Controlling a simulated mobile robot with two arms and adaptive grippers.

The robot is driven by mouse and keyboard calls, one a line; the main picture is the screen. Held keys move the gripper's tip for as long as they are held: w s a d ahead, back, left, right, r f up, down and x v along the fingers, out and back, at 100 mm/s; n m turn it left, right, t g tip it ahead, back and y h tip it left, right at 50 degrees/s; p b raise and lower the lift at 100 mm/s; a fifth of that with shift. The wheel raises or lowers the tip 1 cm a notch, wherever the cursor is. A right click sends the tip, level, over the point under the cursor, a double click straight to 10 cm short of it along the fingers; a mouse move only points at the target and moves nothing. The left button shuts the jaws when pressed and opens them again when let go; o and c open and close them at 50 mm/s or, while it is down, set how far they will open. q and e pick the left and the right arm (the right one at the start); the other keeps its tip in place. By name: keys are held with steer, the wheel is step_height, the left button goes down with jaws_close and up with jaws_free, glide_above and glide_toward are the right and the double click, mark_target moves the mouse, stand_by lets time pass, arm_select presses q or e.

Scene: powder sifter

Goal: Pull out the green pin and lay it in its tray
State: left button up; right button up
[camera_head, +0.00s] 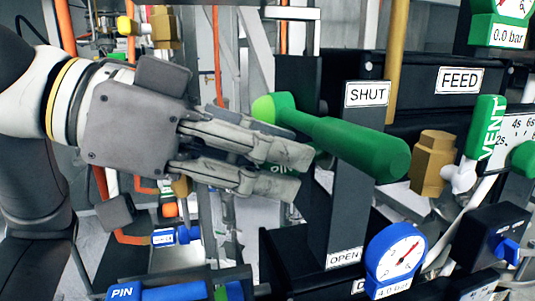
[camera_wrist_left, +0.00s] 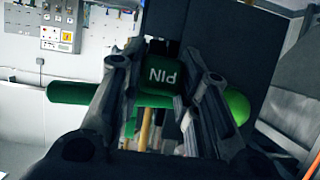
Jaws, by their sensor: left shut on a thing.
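The green pin's block, lettered PIN, sits between the fingers of my left gripper (camera_head: 303,172) in the head view. In the left wrist view the green pin (camera_wrist_left: 163,77) is centred between the two fingers, its lettering upside down. My left gripper is shut on it. In the head view most of the block is hidden by the fingers. A long green handle (camera_head: 352,146) runs just behind it, beside the dark slotted plate marked SHUT and OPEN. My right gripper is not in view.
A blue gauge (camera_head: 396,259) stands at the lower right, beside the OPEN label (camera_head: 345,258). A brass fitting (camera_head: 432,162) and a green VENT handle (camera_head: 490,128) are at the right. Pipes and orange lines crowd the space behind my left arm.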

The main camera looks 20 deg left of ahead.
arm_select(q)
steer(key=shift+s+a, duration=0.1)
steer(key=shift+a, duration=0.05)
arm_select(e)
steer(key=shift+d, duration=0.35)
arm_select(q)
steer(key=shift+s+a, duration=0.25)
steer(key=shift+a, duration=0.1)
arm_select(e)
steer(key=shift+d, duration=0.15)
arm_select(q)
steer(key=shift+s+a, duration=0.35)
steer(key=shift+a, duration=0.2)
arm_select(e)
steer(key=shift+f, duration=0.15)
arm_select(q)
steer(key=shift+s+a, duration=0.15)
steer(key=shift+a, duration=0.05)
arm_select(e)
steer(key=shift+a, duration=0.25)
arm_select(q)
steer(key=shift+s+a, duration=0.1)
steer(key=shift+a, duration=0.1)
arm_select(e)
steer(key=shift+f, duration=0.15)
arm_select(q)
steer(key=shift+s+a+b, duration=0.3)
steer(key=shift+a+b, duration=0.05)
steer(key=shift+a, duration=0.05)
